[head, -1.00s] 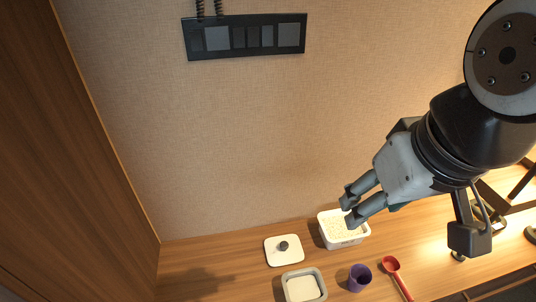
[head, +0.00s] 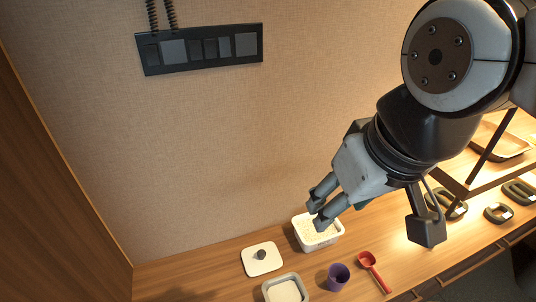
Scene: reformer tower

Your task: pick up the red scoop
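The red scoop (head: 367,260) lies on the wooden counter at the lower right of the middle, its handle running down and to the right. My gripper (head: 315,217) is left of and above the scoop in the picture, apart from it. Its two fingers are spread with a gap between them, and I see nothing held. The fingers overlap a white tub (head: 331,240) of pale grains in the picture; I cannot tell whether they touch it.
A purple cup (head: 338,277) stands just left of the scoop. A white lid (head: 263,259) with a dark knob and a grey-rimmed container (head: 285,290) are further left. Dark handled objects (head: 497,212) and a raised shelf (head: 513,150) are at the right. The wall rises behind the counter.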

